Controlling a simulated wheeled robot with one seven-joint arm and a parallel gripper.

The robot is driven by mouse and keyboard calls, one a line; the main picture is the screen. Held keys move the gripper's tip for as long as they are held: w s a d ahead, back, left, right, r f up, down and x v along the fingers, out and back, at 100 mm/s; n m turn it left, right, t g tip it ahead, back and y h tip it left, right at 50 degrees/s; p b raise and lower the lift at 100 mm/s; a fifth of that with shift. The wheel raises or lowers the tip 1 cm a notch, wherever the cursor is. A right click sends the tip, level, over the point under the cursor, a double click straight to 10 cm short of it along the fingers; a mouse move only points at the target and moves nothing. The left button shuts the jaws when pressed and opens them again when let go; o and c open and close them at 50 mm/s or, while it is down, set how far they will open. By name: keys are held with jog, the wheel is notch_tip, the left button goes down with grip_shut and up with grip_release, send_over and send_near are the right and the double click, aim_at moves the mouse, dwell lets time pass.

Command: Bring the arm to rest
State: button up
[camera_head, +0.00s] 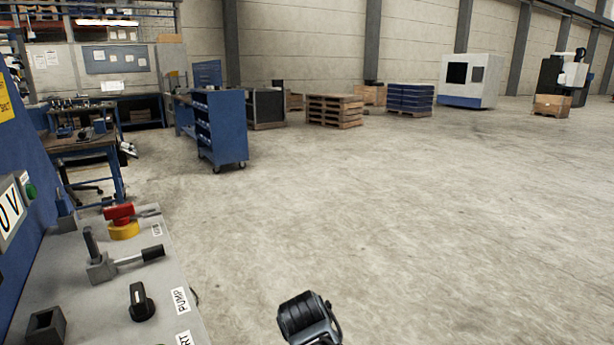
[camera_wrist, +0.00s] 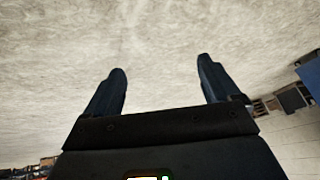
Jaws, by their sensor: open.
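My gripper (camera_wrist: 161,78) shows in the wrist view with its two dark fingers spread wide apart. Nothing is between them, and bare concrete floor lies behind them. In the head view a dark rounded part of my arm (camera_head: 309,318) shows at the bottom edge, right of the grey control panel (camera_head: 70,265) and apart from it in the picture. The fingers cannot be made out in the head view.
The panel carries a red and yellow button (camera_head: 122,218), a lever (camera_head: 130,260) and a black knob (camera_head: 141,302). A blue cart (camera_head: 220,130), a workbench (camera_head: 85,143) and pallets (camera_head: 334,110) stand farther back. The floor (camera_head: 400,220) to the right is clear.

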jog(key=s+d+f+n+t+y, duration=0.1)
jog(key=s+d+f+n+t, duration=0.1)
jog(key=s+d+f, duration=0.95)
jog(key=s+d+r+n+t+y, duration=0.1)
jog(key=s+d, duration=0.1)
jog(key=s, duration=0.6)
jog(key=s+d+r+n+t, duration=0.1)
jog(key=s+d+n, duration=0.1)
jog(key=s, duration=0.7)
jog(key=s+d+r+n+t, duration=0.1)
jog(key=s+r, duration=0.4)
jog(key=s, duration=0.2)
jog(key=s+d+r+t, duration=0.1)
jog(key=s+r+t, duration=0.1)
jog(key=s+r, duration=0.4)
jog(key=s+r+t, duration=0.1)
jog(key=s+r, duration=0.4)
jog(key=r, duration=0.2)
jog(key=s+d+r+n+t, duration=0.1)
jog(key=s+r, duration=0.4)
jog(key=r, duration=0.3)
jog(key=shift+s+d, duration=0.2)
